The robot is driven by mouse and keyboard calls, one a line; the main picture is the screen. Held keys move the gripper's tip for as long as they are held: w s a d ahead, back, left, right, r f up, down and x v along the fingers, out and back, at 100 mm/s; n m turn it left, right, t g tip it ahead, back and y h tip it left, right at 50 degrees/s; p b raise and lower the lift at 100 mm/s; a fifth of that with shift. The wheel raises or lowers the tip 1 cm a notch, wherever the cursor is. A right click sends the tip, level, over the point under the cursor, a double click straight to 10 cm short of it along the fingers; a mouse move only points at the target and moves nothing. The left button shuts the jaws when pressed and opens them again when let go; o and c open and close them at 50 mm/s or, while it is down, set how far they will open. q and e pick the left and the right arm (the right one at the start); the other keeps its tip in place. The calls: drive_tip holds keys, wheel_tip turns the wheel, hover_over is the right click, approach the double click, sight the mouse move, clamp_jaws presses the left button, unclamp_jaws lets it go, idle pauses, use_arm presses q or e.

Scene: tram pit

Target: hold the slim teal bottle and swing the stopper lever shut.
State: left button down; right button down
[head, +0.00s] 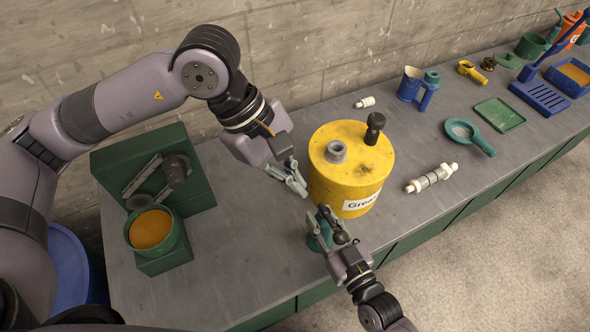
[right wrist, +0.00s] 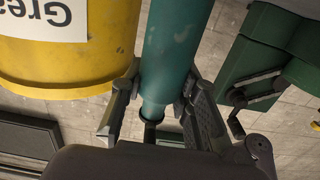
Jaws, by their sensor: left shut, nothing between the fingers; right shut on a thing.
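The slim teal bottle (head: 317,240) stands on the bench in front of the yellow grease drum, mostly hidden by my right gripper in the head view. In the right wrist view the bottle (right wrist: 172,50) appears upside down, narrowing to a neck with a dark ring. My right gripper (head: 327,222) is shut on the bottle near its neck, one finger on each side. I cannot make out the stopper lever or its position. My left gripper (head: 298,186) is shut and empty, above and left of the bottle, beside the drum.
The yellow drum (head: 330,185) stands close behind the bottle. A green stand (head: 190,205) and a pot of orange stuff (head: 151,230) are at left. A white fitting (head: 432,178) lies to the right. The bench (head: 225,270) is bare at front left.

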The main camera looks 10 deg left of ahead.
drive_tip(key=c, duration=1.2)
unclamp_jaws()
drive_tip(key=shift+o, duration=0.2)
